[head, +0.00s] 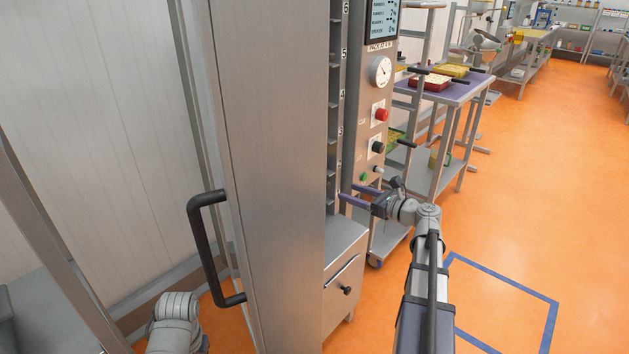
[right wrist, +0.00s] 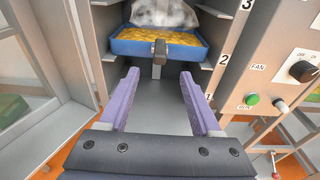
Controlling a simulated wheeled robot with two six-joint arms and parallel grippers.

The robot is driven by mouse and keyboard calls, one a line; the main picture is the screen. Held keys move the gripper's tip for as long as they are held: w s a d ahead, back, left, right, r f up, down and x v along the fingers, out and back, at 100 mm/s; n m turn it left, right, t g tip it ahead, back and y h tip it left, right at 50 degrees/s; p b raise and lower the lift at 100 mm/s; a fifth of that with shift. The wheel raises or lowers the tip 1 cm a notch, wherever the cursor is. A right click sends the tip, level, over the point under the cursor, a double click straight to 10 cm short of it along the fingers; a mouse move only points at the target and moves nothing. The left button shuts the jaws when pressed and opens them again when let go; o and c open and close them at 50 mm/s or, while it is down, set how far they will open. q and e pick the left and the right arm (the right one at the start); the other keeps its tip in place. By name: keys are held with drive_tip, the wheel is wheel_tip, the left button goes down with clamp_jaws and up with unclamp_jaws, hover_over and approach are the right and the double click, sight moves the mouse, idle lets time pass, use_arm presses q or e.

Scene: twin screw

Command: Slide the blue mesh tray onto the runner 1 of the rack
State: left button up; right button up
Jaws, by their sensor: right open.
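The blue mesh tray (right wrist: 205,41) holds a layer of yellow-orange pieces and sits inside the rack, level to the eye, its dark front handle (right wrist: 160,50) facing me. The rack (right wrist: 222,75) has side runners with labels 1, 2 and 3 on its right post; which runner bears the tray I cannot tell for sure. My right gripper (right wrist: 159,74) is open and empty, its purple fingers spread just short of the handle, one to each side. In the head view my right gripper (head: 343,195) reaches into the rack front low down; the tray is hidden there. My left gripper is not seen.
A steel door (head: 265,180) with a black handle (head: 200,245) stands left of the rack opening. A control panel (head: 375,120) with gauge and knobs is close on the right. A purple-topped cart (head: 455,92) stands behind; orange floor is free at right.

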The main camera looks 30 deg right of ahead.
drive_tip(key=b+x, duration=0.1)
drive_tip(key=x, duration=1.2)
drive_tip(key=shift+w+a+b, duration=0.1)
drive_tip(key=shift+w+b, duration=0.2)
drive_tip(key=shift+w, duration=0.05)
drive_tip(key=c, duration=0.8)
drive_tip(key=shift+c, duration=0.2)
clamp_jaws()
drive_tip(key=shift+r, duration=0.1)
idle(1.3)
